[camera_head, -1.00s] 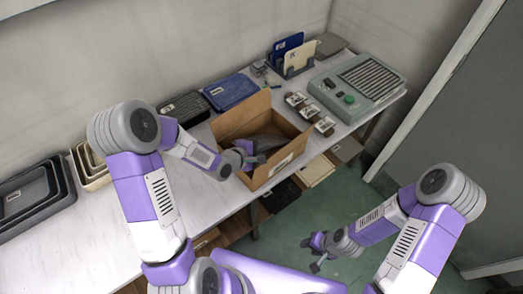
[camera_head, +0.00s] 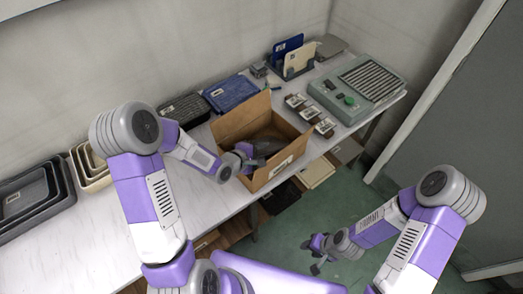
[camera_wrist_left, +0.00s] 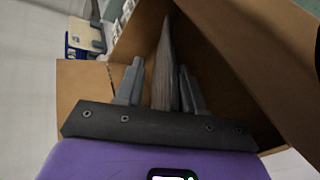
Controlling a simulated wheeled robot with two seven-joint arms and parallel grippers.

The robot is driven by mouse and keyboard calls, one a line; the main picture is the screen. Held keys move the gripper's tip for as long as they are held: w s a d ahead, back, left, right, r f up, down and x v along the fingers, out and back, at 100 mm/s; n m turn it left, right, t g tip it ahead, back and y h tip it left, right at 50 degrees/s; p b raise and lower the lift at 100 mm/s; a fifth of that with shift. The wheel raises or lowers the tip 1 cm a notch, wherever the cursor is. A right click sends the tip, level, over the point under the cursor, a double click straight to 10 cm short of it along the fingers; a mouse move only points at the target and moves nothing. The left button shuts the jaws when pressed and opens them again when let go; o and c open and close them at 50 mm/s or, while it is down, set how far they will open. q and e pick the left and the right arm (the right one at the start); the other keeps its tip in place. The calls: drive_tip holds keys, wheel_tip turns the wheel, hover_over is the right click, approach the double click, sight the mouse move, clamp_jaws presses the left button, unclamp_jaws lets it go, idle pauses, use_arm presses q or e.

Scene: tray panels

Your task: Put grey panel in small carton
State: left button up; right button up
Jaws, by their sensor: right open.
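The small carton (camera_head: 283,178) stands open on the table with its flaps up. My left gripper (camera_head: 247,158) reaches into it from the left. My right gripper (camera_head: 314,254) is open and empty, away from the table above the green floor.
Stacked dark trays (camera_head: 30,200) and beige trays (camera_head: 92,168) stand at the left. A blue tray (camera_head: 231,92) lies behind the carton. Several small dark items (camera_head: 310,111), a grey-green machine (camera_head: 357,88) and a rack with panels (camera_head: 290,62) stand at the right. The table's left middle is clear.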

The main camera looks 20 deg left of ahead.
use_arm(q)
drive_tip(key=p+v, duration=1.1)
drive_tip(key=shift+s+a+r, duration=0.2)
drive_tip(key=shift+s+a, duration=0.05)
drive_tip(key=shift+s, duration=0.05)
idle(0.5)
